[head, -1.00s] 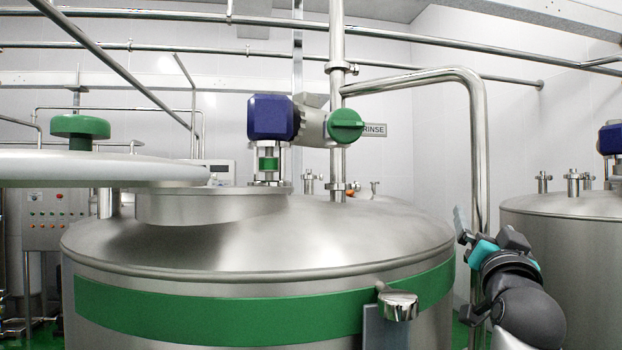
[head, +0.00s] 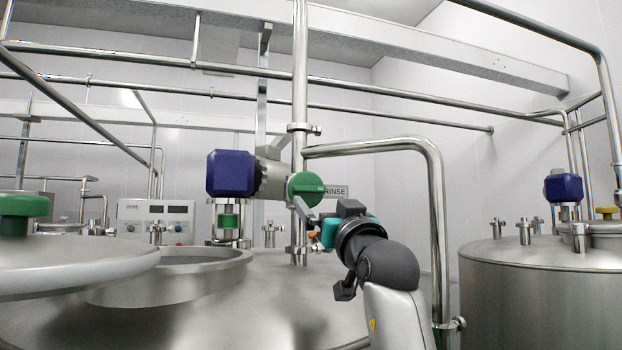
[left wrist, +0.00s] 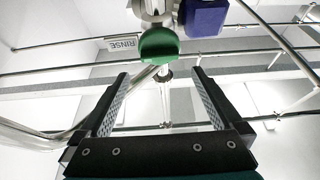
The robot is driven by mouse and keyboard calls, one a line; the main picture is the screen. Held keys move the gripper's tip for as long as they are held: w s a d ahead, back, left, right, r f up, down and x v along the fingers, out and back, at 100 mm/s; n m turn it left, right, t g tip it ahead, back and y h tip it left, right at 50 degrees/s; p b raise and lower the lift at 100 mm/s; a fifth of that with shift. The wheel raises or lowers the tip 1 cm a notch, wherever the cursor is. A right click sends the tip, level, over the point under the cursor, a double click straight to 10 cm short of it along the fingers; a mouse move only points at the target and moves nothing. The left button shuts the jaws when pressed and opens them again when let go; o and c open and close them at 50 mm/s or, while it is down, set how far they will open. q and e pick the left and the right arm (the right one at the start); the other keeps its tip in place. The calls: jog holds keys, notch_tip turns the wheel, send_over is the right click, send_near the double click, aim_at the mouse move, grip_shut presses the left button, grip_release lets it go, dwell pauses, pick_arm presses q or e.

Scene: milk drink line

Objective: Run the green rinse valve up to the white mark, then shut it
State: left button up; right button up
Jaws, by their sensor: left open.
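The green rinse valve knob (head: 305,189) is on the vertical pipe above the tank, beside the RINSE sign (head: 335,191). In the left wrist view the green knob (left wrist: 159,45) is ahead of the fingertips, roughly centred between them. My left gripper (head: 307,219) is just below and in front of the knob. In the left wrist view the left gripper (left wrist: 160,76) is open, its fingers apart with nothing between them. I cannot make out a white mark. My right gripper is not in view.
A blue actuator (head: 231,173) is left of the knob. A bent steel pipe (head: 432,200) runs down just right of my left arm. The open tank hatch (head: 165,275) and its raised lid (head: 75,265) are at the left. A second tank (head: 540,300) stands at the right.

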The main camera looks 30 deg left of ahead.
aim_at(311, 190)
pick_arm(q)
jog(key=p+x, duration=0.5)
jog(key=x, duration=0.2)
jog(key=shift+r, duration=0.2)
jog(key=shift+w+a+r, duration=0.1)
jog(key=shift+w+a, duration=0.35)
jog(key=shift+a, duration=0.1)
jog(key=c, duration=1)
